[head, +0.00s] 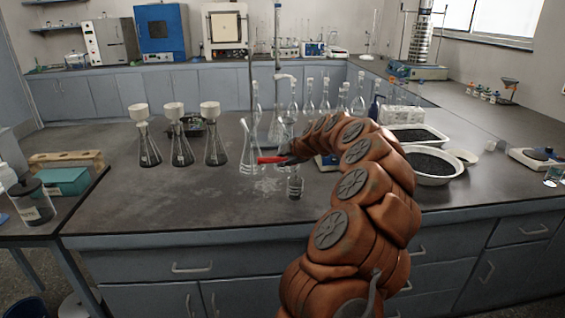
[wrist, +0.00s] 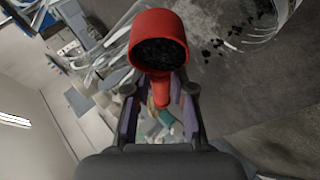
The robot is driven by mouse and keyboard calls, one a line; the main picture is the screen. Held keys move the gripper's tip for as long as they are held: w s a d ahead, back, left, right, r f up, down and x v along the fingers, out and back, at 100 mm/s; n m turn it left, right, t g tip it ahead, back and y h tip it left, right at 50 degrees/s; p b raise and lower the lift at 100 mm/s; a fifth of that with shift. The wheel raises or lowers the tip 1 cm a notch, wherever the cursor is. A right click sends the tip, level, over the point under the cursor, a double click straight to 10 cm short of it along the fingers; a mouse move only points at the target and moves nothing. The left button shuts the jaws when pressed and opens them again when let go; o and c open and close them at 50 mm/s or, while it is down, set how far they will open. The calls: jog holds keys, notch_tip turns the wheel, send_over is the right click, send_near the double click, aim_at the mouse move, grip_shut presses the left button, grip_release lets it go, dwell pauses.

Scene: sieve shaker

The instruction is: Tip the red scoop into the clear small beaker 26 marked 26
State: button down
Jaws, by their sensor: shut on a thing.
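My gripper (wrist: 160,95) is shut on the handle of the red scoop (wrist: 158,28). In the wrist view the scoop's bowl holds black granules. In the head view the red scoop (head: 270,159) is above the bench, pointing left from my gripper (head: 291,158). A small clear beaker (head: 295,188) stands on the bench below and slightly right of the scoop, with dark material low in it. I cannot read its mark. A clear vessel (wrist: 288,18) with dark granules shows at the wrist view's top right, apart from the scoop; it may be this beaker.
Loose black granules (wrist: 214,44) lie on the bench near the vessel. Several clear flasks stand behind and left of my gripper, including one flask (head: 250,150) close by. Three flasks with white funnels (head: 173,110) stand farther left. A white bowl (head: 432,180) of dark granules is at right.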

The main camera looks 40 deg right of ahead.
jog(key=shift+a+t+h+b, duration=0.1)
jog(key=shift+t+h+b, duration=0.2)
jog(key=shift+b, duration=0.15)
jog(key=shift+f+b, duration=0.15)
jog(key=shift+b, duration=0.6)
jog(key=shift+f+t+b, duration=0.1)
jog(key=shift+t+b, duration=0.2)
jog(key=shift+b, duration=0.65)
jog(key=t+b, duration=0.1)
jog(key=b, duration=0.4)
jog(key=n+t+h+b, duration=0.1)
jog(key=b, duration=0.5)
jog(key=t+b, duration=0.1)
jog(key=b, duration=0.4)
jog(key=shift+s+a+f+n+t+h+b, duration=0.15)
jog(key=shift+s+a+n+t+h+b, duration=0.15)
jog(key=shift+s+h, duration=0.1)
jog(key=b, duration=0.2)
jog(key=shift+f+t+b, duration=0.15)
jog(key=shift+t+b, duration=0.15)
jog(key=shift+b, duration=0.1)
jog(key=t+b, duration=0.1)
jog(key=b, duration=0.3)
jog(key=n+t+h+b, duration=0.1)
jog(key=b, duration=0.3)
jog(key=shift+s+a+f, duration=0.1)
jog(key=shift+a+f, duration=0.05)
jog(key=shift+f, duration=0.05)
